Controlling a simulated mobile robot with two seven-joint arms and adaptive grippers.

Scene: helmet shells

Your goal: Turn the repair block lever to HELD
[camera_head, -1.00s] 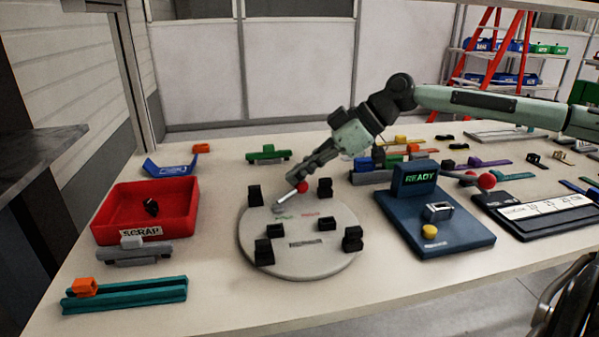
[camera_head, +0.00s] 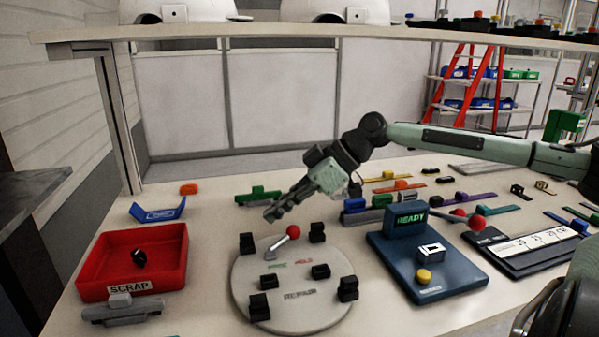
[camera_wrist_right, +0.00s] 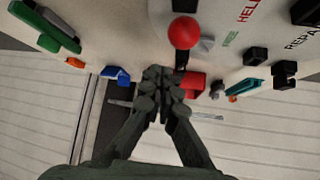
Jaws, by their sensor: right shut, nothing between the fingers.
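The lever has a red ball knob (camera_head: 293,231) on a short silver rod (camera_head: 279,243). It stands on the round grey repair block (camera_head: 310,318), leaning up and to the right in the head view. Green and red words, the red one reading HELD (camera_head: 303,263), are printed near its base; I cannot tell which one the lever is set to. My right gripper (camera_head: 269,216) is shut and empty, just above and left of the knob. In the right wrist view, the fingertips (camera_wrist_right: 165,80) are apart from the red knob (camera_wrist_right: 184,32).
Several black blocks (camera_head: 347,289) stand on the round plate around the lever. A red SCRAP bin (camera_head: 175,258) is to the left. A blue READY fixture (camera_head: 450,270) is to the right. Small coloured parts lie behind; a shelf (camera_head: 300,30) spans above.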

